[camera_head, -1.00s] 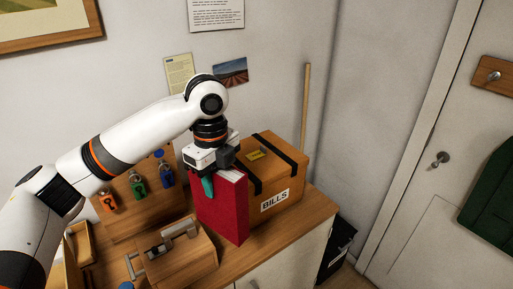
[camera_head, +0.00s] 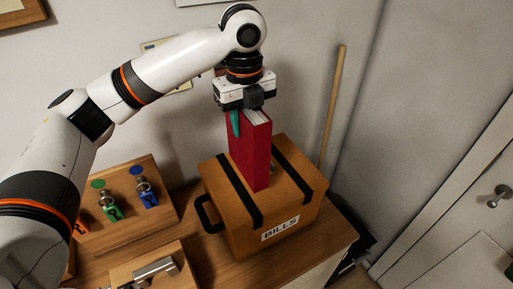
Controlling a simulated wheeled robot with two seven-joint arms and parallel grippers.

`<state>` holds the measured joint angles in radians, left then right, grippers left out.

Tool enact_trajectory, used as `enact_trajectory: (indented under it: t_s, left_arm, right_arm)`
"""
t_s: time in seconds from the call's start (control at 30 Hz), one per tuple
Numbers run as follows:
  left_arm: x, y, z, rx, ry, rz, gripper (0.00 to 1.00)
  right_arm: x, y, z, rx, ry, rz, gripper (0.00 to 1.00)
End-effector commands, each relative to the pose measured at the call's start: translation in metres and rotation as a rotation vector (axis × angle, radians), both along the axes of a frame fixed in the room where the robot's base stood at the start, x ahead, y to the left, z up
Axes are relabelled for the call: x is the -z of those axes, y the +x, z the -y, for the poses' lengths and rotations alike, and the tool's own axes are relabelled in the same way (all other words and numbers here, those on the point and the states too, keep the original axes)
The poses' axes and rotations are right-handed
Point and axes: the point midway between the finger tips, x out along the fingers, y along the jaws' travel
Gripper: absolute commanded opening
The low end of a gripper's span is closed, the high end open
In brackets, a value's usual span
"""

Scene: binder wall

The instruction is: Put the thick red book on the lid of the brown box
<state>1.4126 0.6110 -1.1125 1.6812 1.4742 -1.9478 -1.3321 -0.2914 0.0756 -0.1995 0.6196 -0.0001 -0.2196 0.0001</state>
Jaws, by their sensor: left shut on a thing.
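The thick red book (camera_head: 251,155) is upright, spine side toward me, with its pale page edges at the top. My left gripper (camera_head: 246,112) is shut on its upper end; a teal finger shows on its left side. The brown box (camera_head: 243,238) has a BILLS label on its front, two black straps and a black side handle. The book's lower end overlaps the box lid (camera_head: 298,182) between the two straps. I cannot tell for sure whether it touches the lid. My right gripper is not in view.
A wooden board (camera_head: 158,207) with padlocks in green and blue stands left of the box. A wooden block with a metal latch (camera_head: 155,270) lies at the front. A wooden pole (camera_head: 332,105) leans in the corner behind the box. A door is at the right.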

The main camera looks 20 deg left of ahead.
Motion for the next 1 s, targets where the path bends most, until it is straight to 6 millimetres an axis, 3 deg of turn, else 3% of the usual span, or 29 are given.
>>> enact_trajectory:
  t_s: [0.1,0.2,0.33,0.5,0.6,0.93,0.97,1.0]
  left_arm:
    - [0.018,0.0,-0.001,-0.002,0.0,-0.001,0.0]
    - [0.029,0.0,-0.001,-0.003,-0.001,0.001,0.0]
    - [0.04,0.0,0.0,-0.002,0.0,0.0,0.0]
    - [0.063,0.0,0.0,-0.001,-0.001,-0.001,0.0]
    - [0.071,0.0,0.0,-0.001,-0.001,0.002,0.0]
    - [0.074,0.001,0.0,-0.001,-0.001,0.002,0.0]
    - [0.076,0.0,0.0,-0.001,0.0,0.0,0.38]
    - [0.075,0.0,0.0,-0.001,0.0,0.0,0.44]
  right_arm:
    - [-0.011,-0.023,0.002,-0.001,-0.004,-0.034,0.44]
    - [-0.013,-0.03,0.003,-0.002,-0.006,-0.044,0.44]
    - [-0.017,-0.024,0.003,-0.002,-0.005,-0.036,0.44]
    - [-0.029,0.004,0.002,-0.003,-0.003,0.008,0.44]
    - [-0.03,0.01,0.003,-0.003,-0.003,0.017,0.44]
    - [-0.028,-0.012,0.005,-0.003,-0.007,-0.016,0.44]
    - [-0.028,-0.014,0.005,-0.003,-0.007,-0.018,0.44]
    - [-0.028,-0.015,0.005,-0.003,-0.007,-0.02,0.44]
